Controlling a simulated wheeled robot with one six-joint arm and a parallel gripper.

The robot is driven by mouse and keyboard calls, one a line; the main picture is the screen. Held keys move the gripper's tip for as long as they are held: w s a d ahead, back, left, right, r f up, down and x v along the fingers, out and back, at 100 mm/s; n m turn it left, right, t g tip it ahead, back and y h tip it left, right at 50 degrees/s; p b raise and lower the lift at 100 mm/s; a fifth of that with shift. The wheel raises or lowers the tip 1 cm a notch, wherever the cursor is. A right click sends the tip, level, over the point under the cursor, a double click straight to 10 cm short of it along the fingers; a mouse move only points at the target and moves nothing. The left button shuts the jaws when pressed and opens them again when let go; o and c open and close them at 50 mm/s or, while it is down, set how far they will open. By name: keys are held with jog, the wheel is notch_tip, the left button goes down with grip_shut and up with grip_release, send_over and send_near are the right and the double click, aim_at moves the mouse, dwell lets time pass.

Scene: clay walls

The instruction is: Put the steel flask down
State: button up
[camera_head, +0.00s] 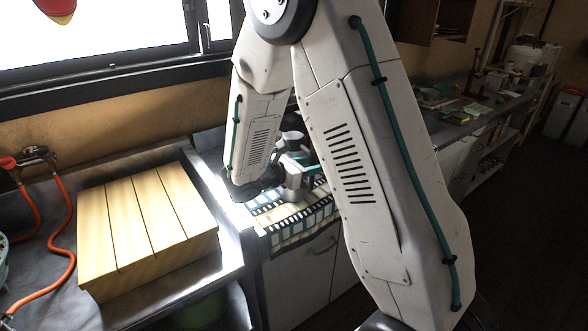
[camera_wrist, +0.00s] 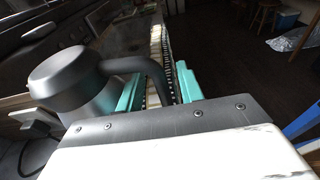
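The steel flask (camera_wrist: 70,78) is a dark grey metal vessel with a broad round lid and a curved handle, large at the left of the wrist view. My gripper (camera_wrist: 160,88) has teal fingers on either side of the handle and appears shut on it.
A slatted wooden block (camera_head: 145,225) stands on the counter at left, beside an orange hose (camera_head: 62,235). A window and wall are behind. The cloth hangs over the counter's front edge, above a cabinet (camera_head: 300,280). Another cluttered bench (camera_head: 470,110) runs at the right.

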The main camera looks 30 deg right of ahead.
jog(key=shift+d, duration=0.2)
grip_shut()
dwell(1.3)
